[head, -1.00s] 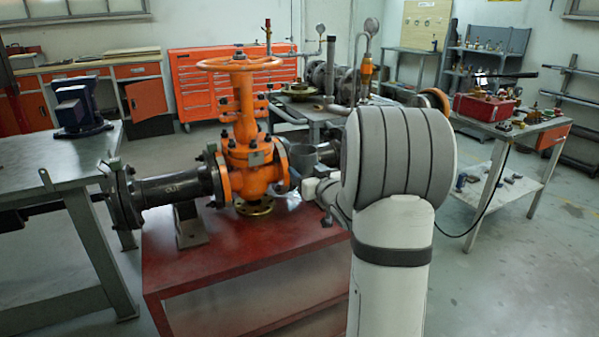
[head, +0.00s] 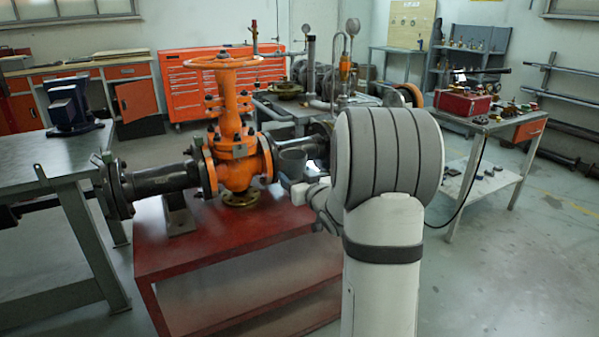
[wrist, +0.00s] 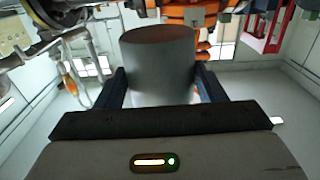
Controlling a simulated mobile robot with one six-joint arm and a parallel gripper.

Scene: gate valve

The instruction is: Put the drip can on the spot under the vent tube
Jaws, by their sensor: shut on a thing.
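The drip can (head: 292,163) is a plain grey cylinder, just right of the orange gate valve's (head: 237,150) right flange in the head view. A gap between can and flange is hard to judge. In the wrist view the can (wrist: 160,58) fills the space between the two dark fingers of my gripper (wrist: 161,80), which is shut on it. In the head view my arm hides most of the gripper. I cannot clearly make out the vent tube or the spot under it.
The valve and its dark pipe (head: 165,179) stand over a red table (head: 225,255), whose front top is clear. A grey bench (head: 60,160) is at left. Behind stands a table with gauges and pipes (head: 335,95). A trolley with a red toolbox (head: 466,103) is at right.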

